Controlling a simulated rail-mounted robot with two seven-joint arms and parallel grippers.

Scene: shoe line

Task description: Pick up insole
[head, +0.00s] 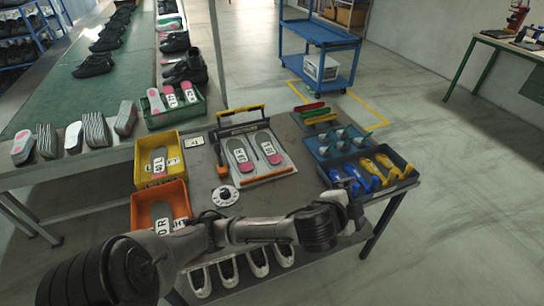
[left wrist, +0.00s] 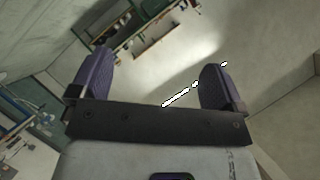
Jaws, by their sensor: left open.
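Two insoles, grey with pink heels and white labels, lie on the grey fixture plate (head: 284,173): a left insole (head: 237,147) and a right insole (head: 264,140). Another insole (head: 159,152) stands in the yellow bin (head: 142,176), and one (head: 160,211) in the orange bin (head: 143,216). Several more are in the green bin (head: 153,121). My right gripper is out of view.
The dark tray (head: 404,183) with blue and yellow tools and a blue bin (head: 312,146) stand at the table's right. White-lined shoes (head: 229,271) are on the lower shelf. A blue cart (head: 318,33) stands behind.

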